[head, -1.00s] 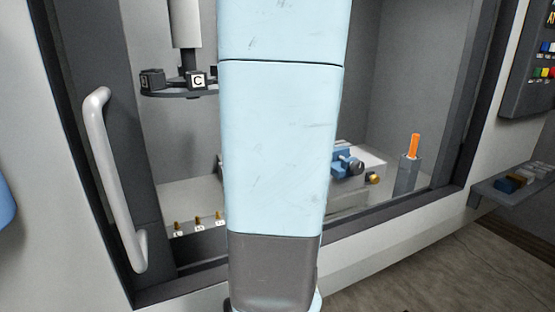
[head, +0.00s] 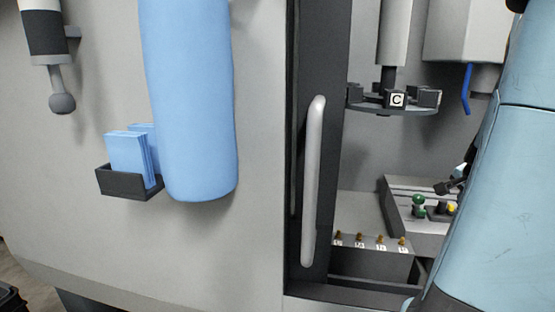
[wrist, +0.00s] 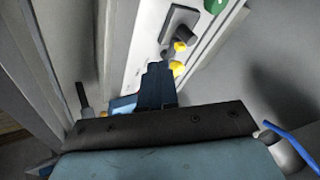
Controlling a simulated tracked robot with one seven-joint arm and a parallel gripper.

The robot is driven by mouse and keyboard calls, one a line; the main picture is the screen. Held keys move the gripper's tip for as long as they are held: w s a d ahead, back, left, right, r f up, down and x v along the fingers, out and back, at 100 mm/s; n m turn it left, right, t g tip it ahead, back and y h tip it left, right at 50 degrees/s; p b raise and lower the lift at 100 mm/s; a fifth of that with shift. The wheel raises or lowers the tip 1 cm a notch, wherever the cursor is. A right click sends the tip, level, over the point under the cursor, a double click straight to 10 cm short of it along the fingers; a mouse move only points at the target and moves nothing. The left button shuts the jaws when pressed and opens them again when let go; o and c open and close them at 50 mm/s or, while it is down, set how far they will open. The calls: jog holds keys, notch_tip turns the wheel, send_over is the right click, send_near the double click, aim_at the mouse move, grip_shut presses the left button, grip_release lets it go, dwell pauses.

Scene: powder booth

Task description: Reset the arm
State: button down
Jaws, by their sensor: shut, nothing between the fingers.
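My gripper (wrist: 158,72) shows in the wrist view as dark fingers held together, with nothing between them. It is inside the booth, over or near a pale fixture (wrist: 143,55) with yellow knobs; I cannot tell the gap between them. In the head view my pale blue arm runs down the right edge. A small dark part beside it may be my gripper, but I cannot tell for sure.
The booth's door handle (head: 314,180) and dark frame stand left of my arm. Inside are a carousel (head: 397,107) marked C, several brass pieces (head: 380,240) on a ledge, and a blue hook (head: 467,88). A blue cloth (head: 190,100) and glove box (head: 122,183) hang outside.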

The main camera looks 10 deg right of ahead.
jog(key=w+a+r+n+t+y, duration=0.1)
jog(key=a+r+n+y, duration=0.3)
jog(key=a, duration=0.7)
jog(key=w+a+r+n, duration=0.15)
jog(key=a+n, duration=0.35)
jog(key=a, duration=0.6)
jog(key=s+a+r+n, duration=0.1)
jog(key=s+a+n, duration=0.3)
jog(key=a, duration=0.2)
jog(key=s+a+r+n+y, duration=0.1)
jog(key=s+a+n, duration=0.3)
jog(key=a, duration=0.2)
jog(key=shift+s+a+r+g, duration=0.2)
jog(key=shift+a+r+g, duration=0.15)
jog(key=shift+g, duration=0.05)
